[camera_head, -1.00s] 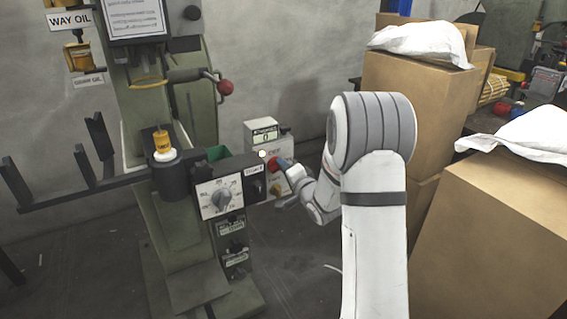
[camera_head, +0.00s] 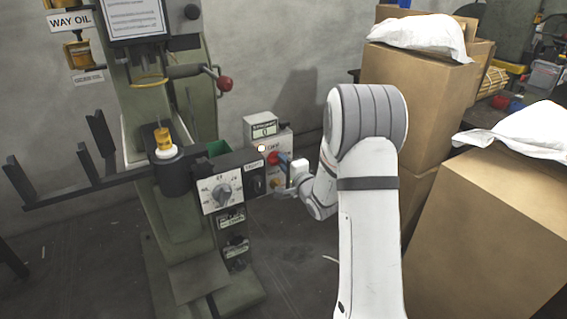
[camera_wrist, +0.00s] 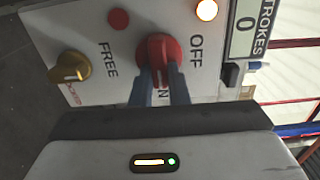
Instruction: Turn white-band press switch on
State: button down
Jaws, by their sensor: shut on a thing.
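The press (camera_head: 190,215) stands left of centre in the head view, with a white ring (camera_head: 166,152) below its yellow cylinder. Its pale switch box (camera_head: 283,143) carries a red rotary switch (camera_wrist: 158,48), which also shows in the head view (camera_head: 272,158). My gripper (camera_wrist: 161,78) is shut on the red switch handle, one blue-grey finger on each side. The handle runs roughly up and down in the wrist view. OFF is printed to its right; a partly hidden label ending in N shows between the fingers. An orange-white lamp (camera_wrist: 207,10) is lit.
A yellow knob (camera_wrist: 70,67) beside FREE and a small red button (camera_wrist: 118,19) share the panel. A counter (camera_wrist: 243,30) reads 0. Cardboard boxes (camera_head: 415,85) with white sacks stand close right of my arm. A dial panel (camera_head: 221,190) is left of my gripper.

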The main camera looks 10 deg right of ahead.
jog(key=c, duration=1.4)
grip_release()
jog(key=p+v, duration=0.1)
jog(key=v, duration=0.7)
